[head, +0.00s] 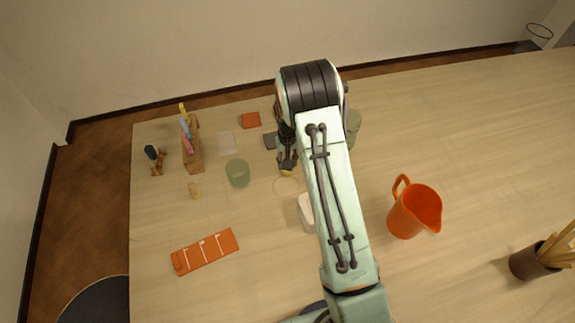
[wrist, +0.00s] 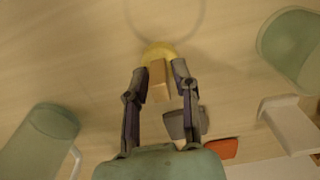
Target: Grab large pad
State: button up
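A round yellow pad with an upright tan block handle, seemingly the large pad (wrist: 158,50), is on the table in the wrist view. It shows as a small yellow patch in the head view (head: 286,172), partly hidden by my gripper (head: 287,160). In the wrist view, my gripper (wrist: 159,68) has one finger on each side of the handle, very close to it. I cannot tell whether the fingers touch it. A smaller yellowish piece (head: 195,190) lies further left on the table.
A green cup (head: 238,173) stands left of the gripper. A dark grey pad (head: 270,141) and an orange-red pad (head: 251,120) lie behind. An orange jug (head: 414,210) stands right of my arm.

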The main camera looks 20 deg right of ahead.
grip_shut()
